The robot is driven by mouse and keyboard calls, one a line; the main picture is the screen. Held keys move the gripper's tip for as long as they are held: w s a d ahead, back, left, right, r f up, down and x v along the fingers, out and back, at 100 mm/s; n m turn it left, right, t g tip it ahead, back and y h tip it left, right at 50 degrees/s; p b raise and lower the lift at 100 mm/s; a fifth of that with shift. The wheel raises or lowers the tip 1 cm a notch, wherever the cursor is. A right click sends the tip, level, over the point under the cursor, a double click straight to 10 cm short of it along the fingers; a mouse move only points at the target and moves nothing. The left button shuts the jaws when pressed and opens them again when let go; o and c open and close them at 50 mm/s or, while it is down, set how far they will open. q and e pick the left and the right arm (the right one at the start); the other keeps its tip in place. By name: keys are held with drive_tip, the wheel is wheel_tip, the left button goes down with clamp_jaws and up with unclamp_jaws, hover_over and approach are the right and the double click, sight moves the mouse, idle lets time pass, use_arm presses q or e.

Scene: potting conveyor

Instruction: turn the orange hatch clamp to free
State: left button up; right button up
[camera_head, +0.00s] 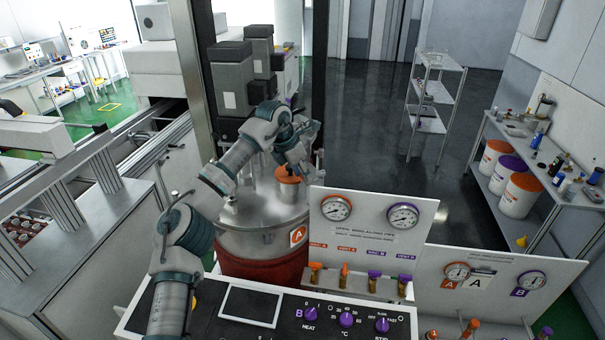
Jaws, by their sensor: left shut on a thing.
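A steel vessel (238,213) marked with an orange A stands in the middle of the view, with a red-brown lower body. On its lid is an orange part (287,174), which looks like the hatch clamp. My left arm reaches in from the lower left over the vessel. My left gripper (296,163) points down at the orange part and is shut on it. The fingers and wrist hide part of the orange piece, so its exact turn angle cannot be told. My right gripper is not in view.
A gauge panel (368,222) with small valves stands right of the vessel. A control panel (335,315) with purple knobs is in front. Dark grey motor blocks (232,75) and a frame post (190,60) stand behind.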

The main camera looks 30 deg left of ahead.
use_arm(q)
drive_tip(key=o, duration=1.1)
drive_tip(key=shift+a, duration=0.1)
drive_tip(key=shift+o, duration=0.2)
drive_tip(key=v, duration=1.1)
drive_tip(key=shift+a+r, duration=0.2)
drive_tip(key=shift+r, duration=0.15)
drive_tip(key=shift+f, duration=0.1)
